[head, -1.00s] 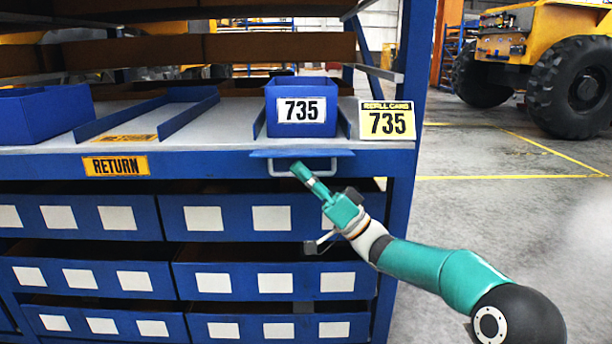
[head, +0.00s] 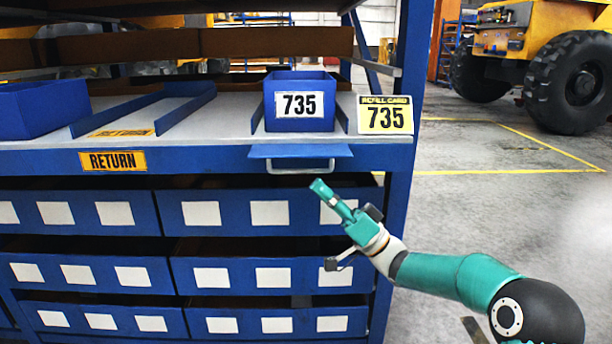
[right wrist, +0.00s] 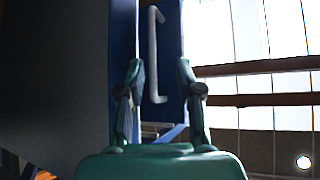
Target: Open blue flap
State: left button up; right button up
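The blue flap (head: 300,151) is at the shelf's front edge, below the blue 735 bin (head: 300,104). Its upper face shows as a narrow band, with a pale handle (head: 300,170) under its front edge; I cannot tell its exact tilt. My right gripper (head: 320,187) is below and right of the handle, apart from it. In the right wrist view, the gripper (right wrist: 160,85) has its fingers spread with nothing held. The handle (right wrist: 153,55) and blue flap (right wrist: 171,60) show beyond and between the fingers. My left gripper is not in view.
A yellow refill card (head: 385,115) marked 735 stands right of the bin. An empty lane with a RETURN label (head: 113,160) and another blue bin (head: 35,110) are at left. Rows of blue drawers (head: 250,213) are below. The floor at right is open.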

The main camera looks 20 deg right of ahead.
jog(key=v, duration=0.6)
jog(key=shift+r, duration=0.1)
